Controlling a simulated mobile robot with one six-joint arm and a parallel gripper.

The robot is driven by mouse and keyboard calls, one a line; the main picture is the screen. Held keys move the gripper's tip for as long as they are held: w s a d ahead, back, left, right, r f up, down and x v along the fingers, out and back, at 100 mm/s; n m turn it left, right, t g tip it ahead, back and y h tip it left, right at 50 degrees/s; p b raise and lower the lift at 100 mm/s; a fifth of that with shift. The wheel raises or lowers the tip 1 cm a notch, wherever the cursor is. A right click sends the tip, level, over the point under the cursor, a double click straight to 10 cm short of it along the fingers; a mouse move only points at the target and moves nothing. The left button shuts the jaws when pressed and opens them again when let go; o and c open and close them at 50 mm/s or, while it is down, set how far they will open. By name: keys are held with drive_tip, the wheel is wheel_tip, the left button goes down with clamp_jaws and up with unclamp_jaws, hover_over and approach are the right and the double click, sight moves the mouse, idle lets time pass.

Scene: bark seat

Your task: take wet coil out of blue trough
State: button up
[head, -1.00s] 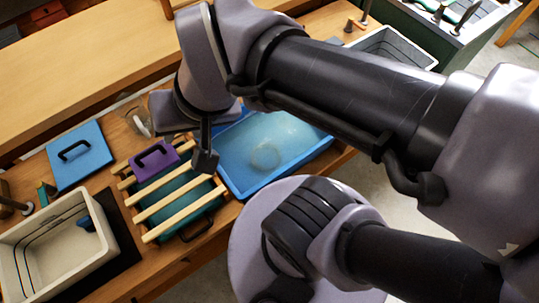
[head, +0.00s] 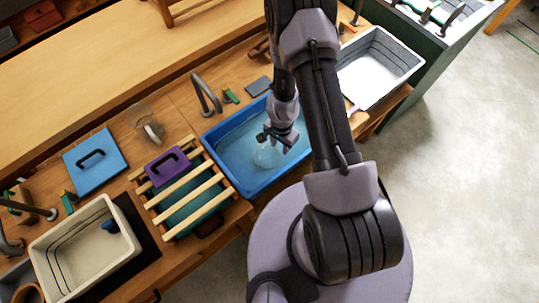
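The blue trough (head: 207,145) stands on the wooden bench, filled with pale blue water. The wet coil (head: 267,155) shows as a faint, pale ring in the water, near the middle of the trough. My gripper (head: 279,143) hangs over the trough, just above and to the right of the coil. Its fingers are small and dark here, and I cannot tell how far apart they are. I also cannot tell whether they touch the coil or the water. My arm covers the trough's right part.
A slatted wooden rack (head: 188,201) with a purple handled block (head: 167,167) stands left of the trough. A cream basin (head: 82,251) is further left, and a blue lid (head: 95,162) lies behind it. A grey-white basin (head: 379,68) is at right. A curved tap (head: 206,95) rises behind the trough.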

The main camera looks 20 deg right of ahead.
sight(277, 161)
drive_tip(key=f+b, duration=0.6)
drive_tip(key=f, duration=0.1)
drive_tip(key=f+b, duration=0.6)
drive_tip(key=f, duration=0.1)
drive_tip(key=shift+a+f+b, duration=0.2)
drive_tip(key=shift+f+b, duration=0.05)
drive_tip(key=shift+b, duration=0.05)
drive_tip(key=shift+r, duration=0.25)
clamp_jaws()
